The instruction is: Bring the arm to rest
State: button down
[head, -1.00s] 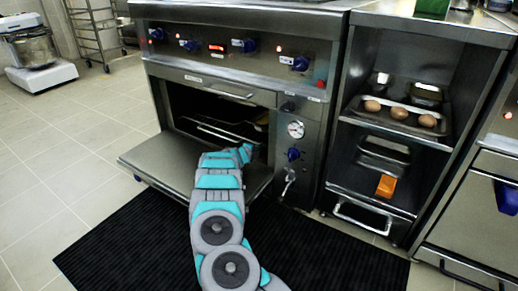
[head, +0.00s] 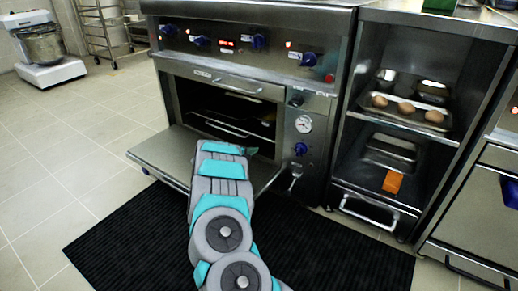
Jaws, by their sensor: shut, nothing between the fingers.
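My arm (head: 222,190) reaches up from the bottom of the head view to the open oven (head: 235,75). Its far end lies in front of the oven opening, over the lowered oven door (head: 165,155). A small teal part shows at the right of the arm's end. The fingers of my gripper are hidden behind the arm, and I see nothing held. The oven has wire racks (head: 225,128) inside.
A shelf unit stands right of the oven, with a tray (head: 390,112) of several brown round items and an orange block (head: 392,181) lower down. A black mat (head: 130,235) covers the floor in front.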

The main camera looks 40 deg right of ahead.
jog(key=shift+v, duration=1.25)
